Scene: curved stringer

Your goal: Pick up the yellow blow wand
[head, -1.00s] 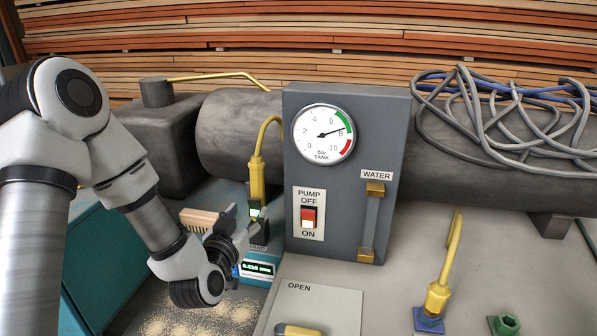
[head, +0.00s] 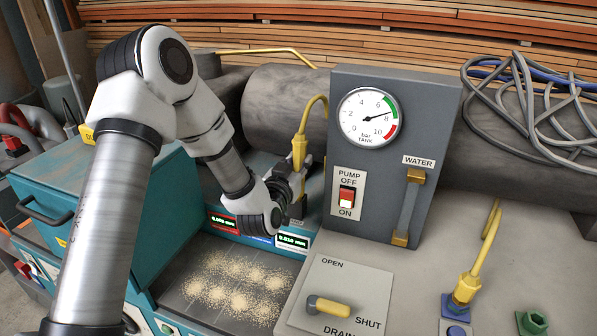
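A yellow wand (head: 300,150) with a hooked thin tube stands upright in a dark holder left of the grey gauge panel. My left gripper (head: 297,176) is at the lower part of its handle, seen from behind. The wrist and fingers partly hide the handle and holder, so I cannot tell whether the fingers are closed on it. A second yellow wand (head: 468,284) leans in a blue holder (head: 455,308) at the right. My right gripper is out of view.
The gauge panel (head: 395,150) rises close to the right of the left gripper. A grey tank (head: 275,105) lies behind. A dusty tray (head: 235,285) and two small displays are below. A drain lever (head: 328,307) is at the front; tangled cables (head: 530,110) lie at the right.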

